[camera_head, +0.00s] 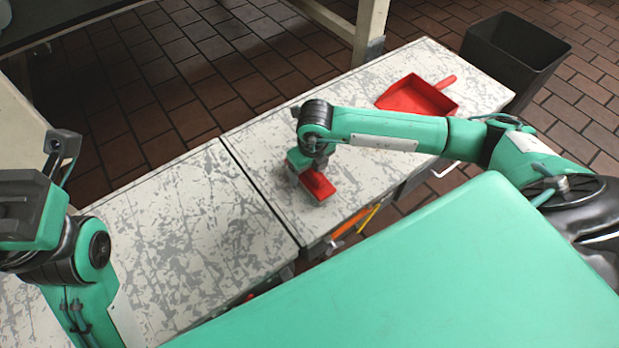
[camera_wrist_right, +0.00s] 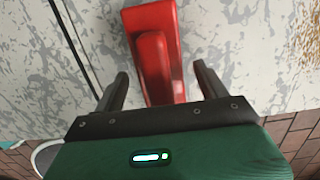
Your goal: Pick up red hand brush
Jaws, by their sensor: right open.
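The red hand brush (camera_head: 318,185) lies on the worn white-grey worktop, close to its front edge. My right gripper (camera_head: 301,172) is directly over the brush and hides part of it in the head view. In the right wrist view the brush (camera_wrist_right: 155,50) lies between the two spread dark fingers of the right gripper (camera_wrist_right: 161,72). A gap shows on each side, so the gripper is open and not clamped on it. My left arm's wrist is at the left edge of the head view, away from the brush; its fingers cannot be made out.
A red dustpan (camera_head: 415,97) lies at the far right end of the worktop (camera_head: 255,130). A dark bin (camera_head: 515,55) stands on the brick floor beyond. Orange and yellow handles (camera_head: 350,222) show at the worktop's front edge. The left worktop section (camera_head: 185,220) is clear.

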